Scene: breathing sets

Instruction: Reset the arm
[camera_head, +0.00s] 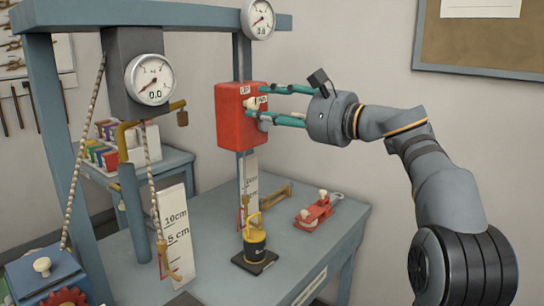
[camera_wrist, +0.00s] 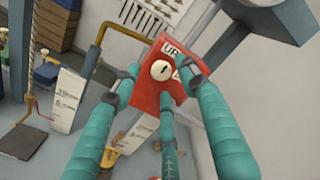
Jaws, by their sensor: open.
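My gripper (camera_head: 272,103) has teal fingers, and its arm reaches in from the right in the head view. The fingers are open and point left at a red box (camera_head: 228,122) mounted on a blue-grey post. In the wrist view the open fingers (camera_wrist: 158,84) spread around a round cream knob (camera_wrist: 161,70) on the face of the red box (camera_wrist: 147,98). The knob also shows in the head view (camera_head: 250,103). I cannot tell whether any finger touches the knob or box. The labels beside the knob are partly covered by the fingers.
The blue-grey table (camera_head: 225,200) holds a yellow-and-black weight (camera_head: 255,241) on a dark base, a red device (camera_head: 317,212) and upright scale cards (camera_head: 176,236). A frame with dial gauges (camera_head: 150,79) and ropes stands left. The space above the table's right side is free.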

